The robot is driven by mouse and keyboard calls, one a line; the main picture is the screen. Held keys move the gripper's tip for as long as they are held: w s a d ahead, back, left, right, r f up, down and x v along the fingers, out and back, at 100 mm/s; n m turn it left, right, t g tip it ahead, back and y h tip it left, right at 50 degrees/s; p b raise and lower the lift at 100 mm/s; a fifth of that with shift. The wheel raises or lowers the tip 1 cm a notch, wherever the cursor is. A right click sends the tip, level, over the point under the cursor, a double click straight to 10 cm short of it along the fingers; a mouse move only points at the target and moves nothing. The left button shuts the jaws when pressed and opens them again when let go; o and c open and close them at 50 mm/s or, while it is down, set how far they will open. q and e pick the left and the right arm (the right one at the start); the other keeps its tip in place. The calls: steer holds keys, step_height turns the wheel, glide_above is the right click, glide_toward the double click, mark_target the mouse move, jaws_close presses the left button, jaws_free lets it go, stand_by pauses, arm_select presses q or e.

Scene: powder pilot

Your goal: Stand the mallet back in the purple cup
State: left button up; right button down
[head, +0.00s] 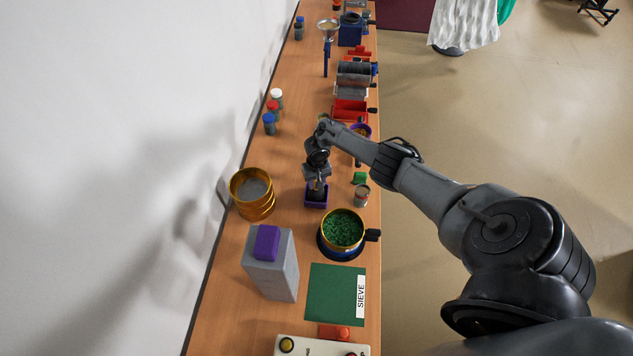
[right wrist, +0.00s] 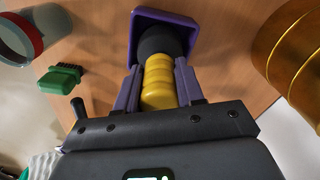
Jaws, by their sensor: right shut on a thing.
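The purple cup (head: 316,205) is a small square holder on the bench, below my right gripper (head: 317,184). In the right wrist view the purple cup (right wrist: 150,14) is at the top, its rim around the dark head of the mallet. The mallet has a ribbed yellow handle (right wrist: 158,82) and a black head (right wrist: 160,42). My right gripper (right wrist: 158,88) is shut on the yellow handle, with the head pointing into the cup's mouth. How deep the head sits, and whether it touches the cup floor, I cannot tell. My left gripper is not in view.
A gold sieve (head: 253,208) stands left of the cup, a pan of green granules (head: 343,228) nearer, and a jar (head: 361,196) and green brush (head: 360,178) at right.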

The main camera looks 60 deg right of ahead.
steer(key=shift+f+b, duration=0.3)
steer(key=shift+f, duration=0.2)
stand_by(0.3)
steer(key=c, duration=0.7)
jaws_free()
steer(key=shift+o, duration=0.6)
steer(key=o, duration=0.5)
